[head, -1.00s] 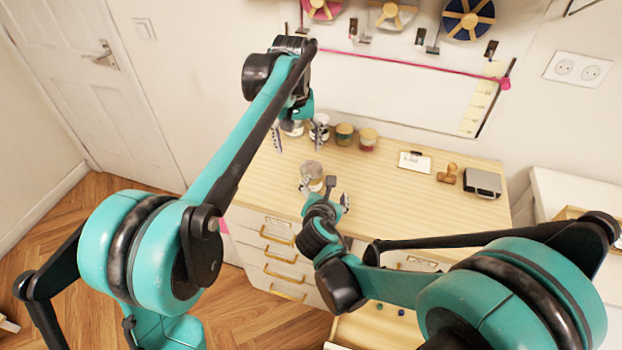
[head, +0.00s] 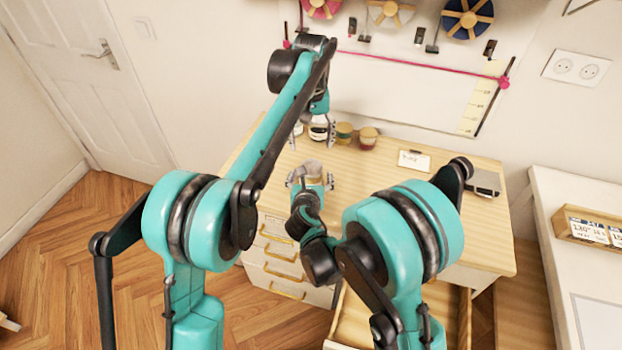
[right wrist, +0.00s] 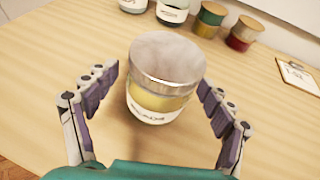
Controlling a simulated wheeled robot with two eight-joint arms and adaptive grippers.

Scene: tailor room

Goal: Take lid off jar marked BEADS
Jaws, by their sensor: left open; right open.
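A squat jar (right wrist: 158,95) with yellow contents and a white label stands upright on the wooden dresser top. The label is only partly legible. Its wide silver-grey lid (right wrist: 168,56) is on it. In the head view the jar (head: 312,172) is partly hidden by my right gripper. My right gripper (right wrist: 155,108) is open, with one finger on each side of the jar and visible gaps. It also shows in the head view (head: 311,183). My left gripper (head: 312,138) is open and higher up, over the back of the dresser in front of the jars there.
A white card (head: 413,160) and a dark case (head: 482,182) lie to the right. An open drawer (head: 348,318) juts out in front.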

